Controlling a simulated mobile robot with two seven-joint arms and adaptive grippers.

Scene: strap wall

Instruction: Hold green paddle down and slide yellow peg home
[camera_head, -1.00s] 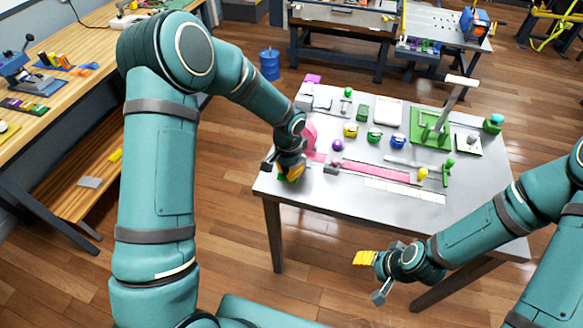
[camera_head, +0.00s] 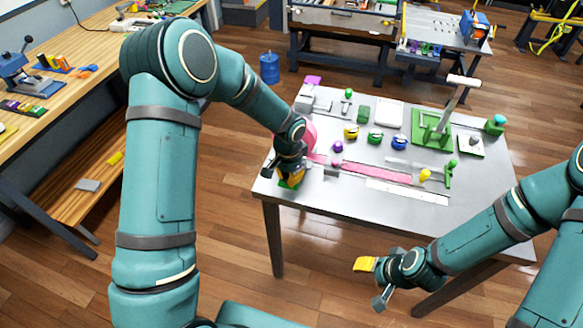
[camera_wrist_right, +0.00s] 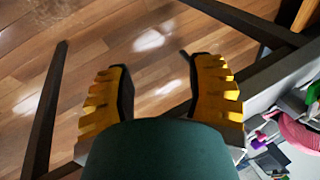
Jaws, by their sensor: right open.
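A green paddle (camera_head: 289,184) shows in the head view at the table's front left corner, mostly hidden by my left gripper. My left gripper (camera_head: 290,176) is right over it, pointing down; whether it touches the paddle, and how far its fingers are apart, I cannot tell. A yellow peg (camera_head: 425,174) stands near the right end of a long pink strap (camera_head: 375,173). My right gripper (camera_head: 372,280) is open and empty, in front of the table and away from the peg. Its yellow ribbed fingers stand apart in the right wrist view (camera_wrist_right: 160,90), over the floor.
The grey table (camera_head: 340,198) carries several coloured knobs behind the strap. A green lever (camera_head: 450,172) stands right of the peg. A green stand (camera_head: 433,128) with a tilted post is further back. A pink disc (camera_head: 309,134) sits beside my left wrist.

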